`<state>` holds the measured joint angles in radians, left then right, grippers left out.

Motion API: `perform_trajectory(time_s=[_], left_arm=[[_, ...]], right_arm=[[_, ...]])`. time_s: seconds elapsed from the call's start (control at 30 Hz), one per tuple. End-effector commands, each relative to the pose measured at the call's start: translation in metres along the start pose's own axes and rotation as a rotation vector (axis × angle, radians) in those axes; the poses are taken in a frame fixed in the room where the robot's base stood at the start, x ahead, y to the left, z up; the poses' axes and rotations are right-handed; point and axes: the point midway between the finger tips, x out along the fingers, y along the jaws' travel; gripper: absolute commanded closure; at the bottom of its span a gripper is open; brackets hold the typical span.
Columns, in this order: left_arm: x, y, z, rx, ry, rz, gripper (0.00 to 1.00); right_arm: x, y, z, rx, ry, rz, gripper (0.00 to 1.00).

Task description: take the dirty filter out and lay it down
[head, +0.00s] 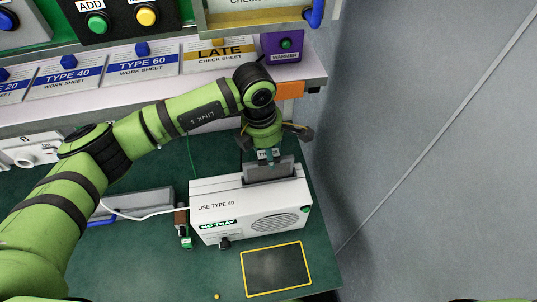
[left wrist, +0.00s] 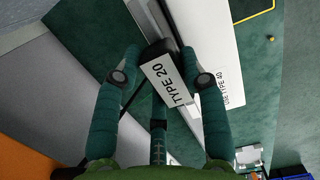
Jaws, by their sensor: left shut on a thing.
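The white filter box (head: 250,211), marked USE TYPE 40, stands on the green table and also shows in the left wrist view (left wrist: 222,62). A dark grey filter (head: 268,173) stands upright at the slot in its top, its upper part showing above the box; its lower part is hidden. My left gripper (head: 267,152) is above the box, shut on the filter's top tab. In the left wrist view, a white TYPE 20 label (left wrist: 168,82) shows between the fingers of my left gripper (left wrist: 165,75). My right gripper is not in view.
A yellow-outlined dark area (head: 276,269) lies on the table in front of the box, empty. A grey tray (head: 138,203) is left of the box, with a white cable across. A shelf with work sheets (head: 142,62) is behind; a grey wall (head: 430,150) is right.

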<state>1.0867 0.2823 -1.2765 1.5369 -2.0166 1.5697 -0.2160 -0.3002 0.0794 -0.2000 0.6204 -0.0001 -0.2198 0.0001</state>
Motion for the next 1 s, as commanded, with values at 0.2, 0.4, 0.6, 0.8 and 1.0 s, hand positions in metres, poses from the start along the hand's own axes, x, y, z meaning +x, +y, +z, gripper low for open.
perform_trajectory(time_s=[0.2,0.4,0.6,0.8,1.0], left_arm=[[-0.022,0.0,0.003,0.001,-0.001,0.002,0.98],[-0.042,0.0,0.005,0.0,-0.001,0.002,0.98],[-0.062,0.0,0.008,0.001,-0.001,0.002,0.98],[-0.071,0.0,0.009,0.0,0.0,0.0,0.98],[-0.072,0.0,0.009,0.0,0.0,-0.001,0.98]], right_arm=[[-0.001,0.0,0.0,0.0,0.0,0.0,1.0],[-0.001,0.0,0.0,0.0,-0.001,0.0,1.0],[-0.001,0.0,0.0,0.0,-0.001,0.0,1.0],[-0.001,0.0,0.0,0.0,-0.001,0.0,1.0],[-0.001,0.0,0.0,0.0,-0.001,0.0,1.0]])
